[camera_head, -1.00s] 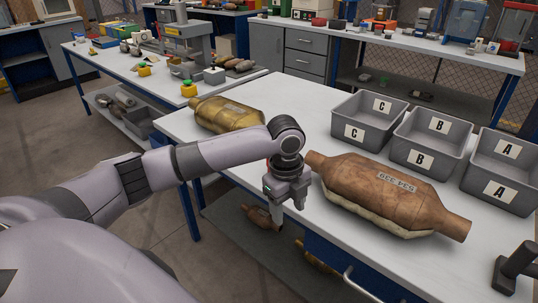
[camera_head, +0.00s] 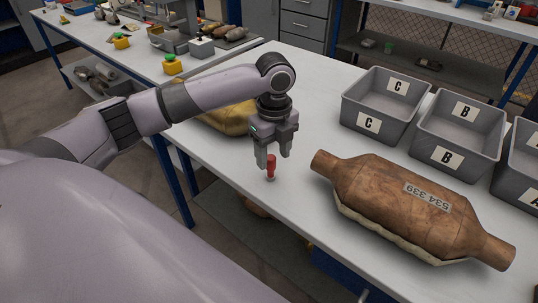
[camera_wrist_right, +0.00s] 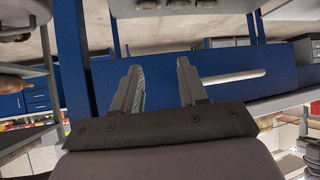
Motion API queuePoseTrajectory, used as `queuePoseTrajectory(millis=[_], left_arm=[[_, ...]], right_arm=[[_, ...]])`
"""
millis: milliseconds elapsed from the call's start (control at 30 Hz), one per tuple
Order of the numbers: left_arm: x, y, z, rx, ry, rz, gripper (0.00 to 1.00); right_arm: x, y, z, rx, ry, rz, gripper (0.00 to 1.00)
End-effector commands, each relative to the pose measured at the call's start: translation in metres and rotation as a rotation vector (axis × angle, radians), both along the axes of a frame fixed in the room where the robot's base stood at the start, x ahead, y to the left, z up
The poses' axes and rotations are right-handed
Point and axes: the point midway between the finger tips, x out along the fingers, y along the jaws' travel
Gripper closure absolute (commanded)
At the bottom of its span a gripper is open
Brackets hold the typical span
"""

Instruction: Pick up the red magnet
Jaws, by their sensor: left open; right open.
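The red magnet (camera_head: 271,165) is a small upright red cylinder with a pale base, standing on the white table (camera_head: 300,225) near its front edge. My left gripper (camera_head: 274,159) is open and points down right at the magnet, with its fingers around or just behind the magnet's top. I cannot tell whether a finger touches it. My right gripper (camera_wrist_right: 160,85) shows in the right wrist view, open and empty, facing the blue underside of a bench.
A brown converter (camera_head: 400,205) labelled 534 339 lies right of the magnet. A gold converter (camera_head: 228,117) lies behind my left arm. Grey bins marked C (camera_head: 368,125) and B (camera_head: 446,157) stand at the back right. The table between magnet and bins is clear.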

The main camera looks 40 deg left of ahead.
Motion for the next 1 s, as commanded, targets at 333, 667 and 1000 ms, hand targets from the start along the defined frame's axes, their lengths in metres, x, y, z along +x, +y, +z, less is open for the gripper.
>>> queuePoseTrajectory(millis=[333, 667, 1000], left_arm=[[0.0, 0.002, -0.018, 0.002, 0.005, -0.002, 0.43], [0.003, 0.01, -0.063, 0.002, 0.005, -0.003, 0.43], [0.003, 0.009, -0.071, 0.001, 0.001, -0.003, 0.43]], right_arm=[[-0.001, 0.0, -0.001, 0.0, 0.002, 0.0, 0.57], [-0.001, -0.001, -0.001, -0.001, 0.003, 0.0, 0.57], [-0.001, -0.001, -0.001, -0.001, 0.003, 0.0, 0.57]])
